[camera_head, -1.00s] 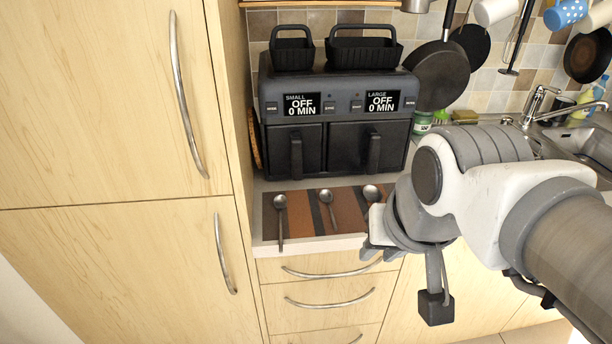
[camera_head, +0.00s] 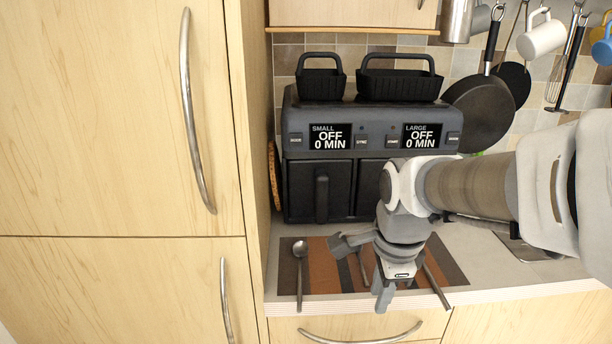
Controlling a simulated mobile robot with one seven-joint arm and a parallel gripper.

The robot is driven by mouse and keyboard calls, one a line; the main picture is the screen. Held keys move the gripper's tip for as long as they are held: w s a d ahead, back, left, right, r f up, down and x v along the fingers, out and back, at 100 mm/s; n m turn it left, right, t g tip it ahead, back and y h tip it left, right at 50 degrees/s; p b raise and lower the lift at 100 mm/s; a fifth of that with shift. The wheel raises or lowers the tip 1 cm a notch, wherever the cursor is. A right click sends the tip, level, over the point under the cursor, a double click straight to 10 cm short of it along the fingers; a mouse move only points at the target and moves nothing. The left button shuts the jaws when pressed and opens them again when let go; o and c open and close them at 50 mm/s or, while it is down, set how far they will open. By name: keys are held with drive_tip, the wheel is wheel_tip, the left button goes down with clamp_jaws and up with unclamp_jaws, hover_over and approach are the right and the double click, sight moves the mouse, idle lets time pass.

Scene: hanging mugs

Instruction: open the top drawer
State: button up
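The top drawer (camera_head: 285,328) is a pale wood front just under the countertop edge, at the bottom of the view. It looks shut. Its curved metal handle (camera_head: 362,339) runs across the front, close to the bottom picture edge. My gripper (camera_head: 360,274) is over the front of the counter, above and behind the handle and apart from it. Its two fingers are spread, one towards the left and one downward near the counter's front edge. Part of the striped mat is hidden behind my gripper.
A striped mat (camera_head: 324,270) with spoons, one at left (camera_head: 299,268), lies on the counter below a black air fryer (camera_head: 322,188). A tall cabinet (camera_head: 110,120) with handles stands at left. Pans and mugs hang at upper right.

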sight(364, 341)
drive_tip(key=w+f+b, duration=0.1)
drive_tip(key=f, duration=0.4)
drive_tip(key=w+f+b, duration=0.1)
drive_tip(key=f+b, duration=0.1)
drive_tip(key=f, duration=0.3)
drive_tip(key=w+f+b, duration=0.1)
drive_tip(key=f+b, duration=0.1)
drive_tip(key=f, duration=0.4)
drive_tip(key=shift+c, duration=0.3)
clamp_jaws()
idle(0.6)
